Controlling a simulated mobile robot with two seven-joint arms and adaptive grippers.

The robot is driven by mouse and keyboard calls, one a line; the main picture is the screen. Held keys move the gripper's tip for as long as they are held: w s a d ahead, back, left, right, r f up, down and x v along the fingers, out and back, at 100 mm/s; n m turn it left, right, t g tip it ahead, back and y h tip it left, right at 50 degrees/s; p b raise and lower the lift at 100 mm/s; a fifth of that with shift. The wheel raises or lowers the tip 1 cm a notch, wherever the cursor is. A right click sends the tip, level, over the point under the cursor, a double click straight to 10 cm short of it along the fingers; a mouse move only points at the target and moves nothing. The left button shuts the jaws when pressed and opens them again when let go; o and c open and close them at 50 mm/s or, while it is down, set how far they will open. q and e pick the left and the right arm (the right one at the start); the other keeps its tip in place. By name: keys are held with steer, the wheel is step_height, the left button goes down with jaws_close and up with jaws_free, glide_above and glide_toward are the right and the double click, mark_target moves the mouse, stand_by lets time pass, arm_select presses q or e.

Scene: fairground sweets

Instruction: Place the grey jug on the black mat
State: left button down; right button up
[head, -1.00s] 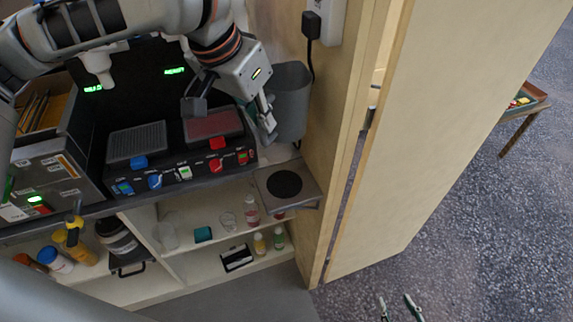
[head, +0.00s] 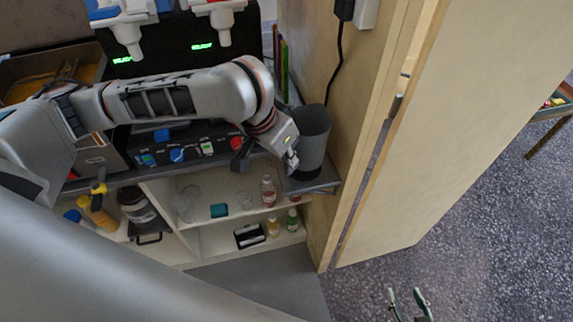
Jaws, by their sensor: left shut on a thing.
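The grey jug (head: 315,130) is a dark grey, upright-looking vessel at the right end of the counter. My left gripper (head: 292,162) is shut on its left side. The jug's base is over the small grey side shelf (head: 323,186). The black mat does not show; the jug and gripper cover that part of the shelf. I cannot tell whether the base touches the mat or hangs just above it. My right gripper (head: 404,294) is at the bottom edge, empty, with its fingers apart.
A wooden door frame and open door (head: 440,130) stand close to the jug's right. Shelves below hold bottles (head: 269,192) and a teal box (head: 219,210).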

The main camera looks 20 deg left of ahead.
mark_target(286, 171)
arm_select(q)
steer(key=shift+f, duration=1.9)
steer(key=shift+f, duration=0.2)
steer(key=c, duration=2.1)
jaws_free()
steer(key=shift+r, duration=0.3)
steer(key=v, duration=1.1)
steer(key=shift+r, duration=0.4)
steer(key=shift+s+a, duration=0.1)
steer(key=shift+s, duration=0.15)
